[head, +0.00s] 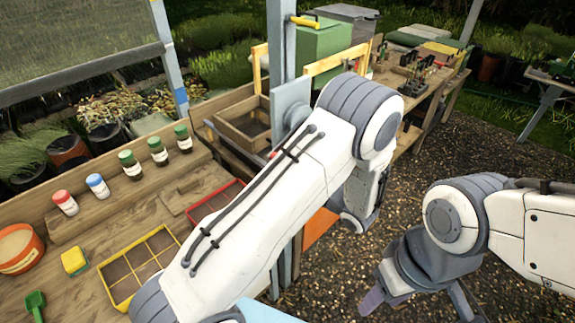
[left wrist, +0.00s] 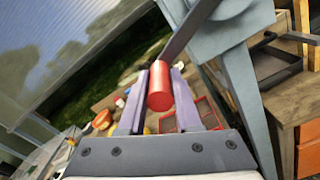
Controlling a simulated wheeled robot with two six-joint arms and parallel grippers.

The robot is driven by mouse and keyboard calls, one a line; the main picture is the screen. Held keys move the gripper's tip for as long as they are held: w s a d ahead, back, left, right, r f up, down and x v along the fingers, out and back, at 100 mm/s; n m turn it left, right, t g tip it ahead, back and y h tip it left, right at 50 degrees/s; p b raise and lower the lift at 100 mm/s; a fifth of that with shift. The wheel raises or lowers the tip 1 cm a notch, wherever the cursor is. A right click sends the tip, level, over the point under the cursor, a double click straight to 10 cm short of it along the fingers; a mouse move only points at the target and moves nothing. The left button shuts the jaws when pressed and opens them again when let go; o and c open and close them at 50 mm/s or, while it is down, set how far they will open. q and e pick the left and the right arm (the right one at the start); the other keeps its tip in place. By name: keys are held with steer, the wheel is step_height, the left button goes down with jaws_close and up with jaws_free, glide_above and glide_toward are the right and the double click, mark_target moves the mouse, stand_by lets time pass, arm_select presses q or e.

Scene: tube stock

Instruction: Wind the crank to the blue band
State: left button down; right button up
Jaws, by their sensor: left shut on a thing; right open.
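The crank's red cylindrical handle (left wrist: 160,88) sits between the two fingers of my left gripper (left wrist: 163,95) in the left wrist view, and the gripper is shut on it. The dark crank arm (left wrist: 190,28) runs from the handle up and to the right, in front of the blue-grey post (left wrist: 241,85). My right gripper (head: 418,304) is open and empty over the gravel.
A wooden bench (head: 95,225) at the left holds several jars, a yellow divided tray (head: 122,297), a red tray (head: 197,213), an orange pot (head: 20,247) and a yellow block (head: 74,260). Gravel at the right is open.

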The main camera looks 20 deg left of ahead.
arm_select(q)
steer(key=shift+r, duration=0.25)
stand_by(0.3)
steer(key=c, duration=0.6)
jaws_free()
steer(key=shift+s, duration=0.1)
steer(key=shift+s+d+f, duration=0.1)
steer(key=shift+d, duration=0.15)
steer(key=b+v, duration=0.4)
steer(key=v, duration=0.6)
steer(key=shift+b, duration=0.3)
steer(key=shift+a, duration=0.1)
